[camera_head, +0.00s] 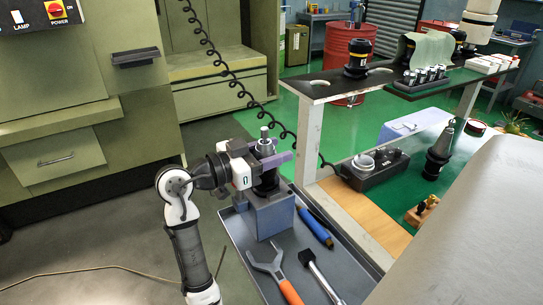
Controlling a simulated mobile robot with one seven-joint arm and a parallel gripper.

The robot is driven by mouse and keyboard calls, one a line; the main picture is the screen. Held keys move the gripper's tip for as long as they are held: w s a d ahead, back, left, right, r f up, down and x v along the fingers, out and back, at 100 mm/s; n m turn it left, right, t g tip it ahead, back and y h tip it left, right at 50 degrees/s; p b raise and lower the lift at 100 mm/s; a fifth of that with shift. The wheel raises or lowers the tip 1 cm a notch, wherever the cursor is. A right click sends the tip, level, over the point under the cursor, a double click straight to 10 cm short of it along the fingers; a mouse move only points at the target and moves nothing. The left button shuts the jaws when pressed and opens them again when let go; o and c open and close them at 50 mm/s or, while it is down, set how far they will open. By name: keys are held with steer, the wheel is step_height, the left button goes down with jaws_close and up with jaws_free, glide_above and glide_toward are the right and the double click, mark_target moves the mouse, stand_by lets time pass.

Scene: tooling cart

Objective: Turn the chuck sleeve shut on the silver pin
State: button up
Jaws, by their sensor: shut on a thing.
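A chuck stands upright in a blue-grey block (271,217) on the cart. The silver pin (264,132) stands upright at the top of the chuck. The chuck sleeve (264,148) shows as a grey metal collar below the pin, with a dark body under it. My gripper (263,167) comes in from the left, level with the chuck, and is shut on the chuck sleeve. Its fingers hide part of the sleeve, so the exact contact is hard to see.
A dark coiled cable (229,75) hangs behind the chuck. A shelf (335,90) with tool holders stands to the right.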

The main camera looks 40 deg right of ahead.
steer(key=m+g+y+b, duration=0.1)
steer(key=g, duration=0.1)
steer(key=m+g+y+b, duration=0.1)
steer(key=m+g, duration=0.1)
steer(key=g, duration=0.1)
steer(key=shift+s+a+f, duration=0.1)
steer(key=shift+s, duration=0.1)
steer(key=shift+s+a+m+g+y+b, duration=0.15)
steer(key=shift+m+g+y+b, duration=0.55)
steer(key=shift+m+g+y, duration=0.8)
steer(key=shift+s+g, duration=0.1)
steer(key=shift+g, duration=0.3)
steer(key=o, duration=1)
steer(key=b+v, duration=0.2)
steer(key=v, duration=1.2)
steer(key=shift+s+b, duration=0.1)
steer(key=shift+b, duration=0.25)
